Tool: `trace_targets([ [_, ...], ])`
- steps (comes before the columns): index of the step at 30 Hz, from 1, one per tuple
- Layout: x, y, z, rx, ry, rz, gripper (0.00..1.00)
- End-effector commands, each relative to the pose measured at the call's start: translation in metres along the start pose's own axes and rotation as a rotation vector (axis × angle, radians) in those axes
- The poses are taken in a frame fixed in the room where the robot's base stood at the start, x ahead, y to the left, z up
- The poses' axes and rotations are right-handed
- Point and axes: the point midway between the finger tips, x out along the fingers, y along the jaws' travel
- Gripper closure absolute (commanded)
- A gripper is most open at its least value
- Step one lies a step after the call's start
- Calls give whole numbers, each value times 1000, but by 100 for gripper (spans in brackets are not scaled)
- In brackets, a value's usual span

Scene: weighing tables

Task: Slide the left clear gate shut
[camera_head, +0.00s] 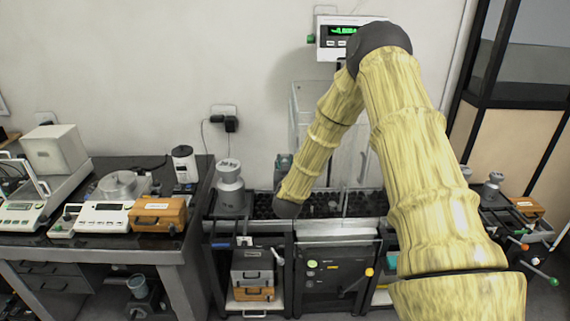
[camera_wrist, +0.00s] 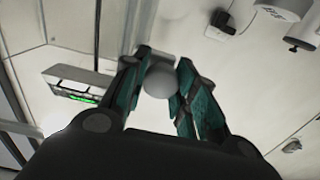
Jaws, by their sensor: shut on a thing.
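A clear-walled enclosure (camera_head: 303,102) stands on the middle table, against the wall. Its clear panels are faint, and my arm covers part of them, so I cannot tell how far the left gate is open. My gripper (camera_wrist: 160,75) has its two teal fingers closed around a pale round knob (camera_wrist: 159,82) in the wrist view. The knob sits between the fingertips. What the knob is fixed to is hidden in that view.
A display box (camera_head: 343,38) with green digits hangs above the enclosure; it also shows in the wrist view (camera_wrist: 75,84). A grey weight (camera_head: 230,185) stands just left of my wrist. A wall socket with plugs (camera_head: 228,122) is behind. Balances crowd the left table.

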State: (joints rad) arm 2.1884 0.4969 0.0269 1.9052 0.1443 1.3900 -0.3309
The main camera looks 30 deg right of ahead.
Motion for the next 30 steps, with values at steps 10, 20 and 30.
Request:
trace_targets([
  [10, 0, 0, 78, -3, -2, -2, 100],
  [20, -1, 0, 147, -4, -4, -1, 100],
  [30, -1, 0, 203, -3, -2, -1, 100],
])
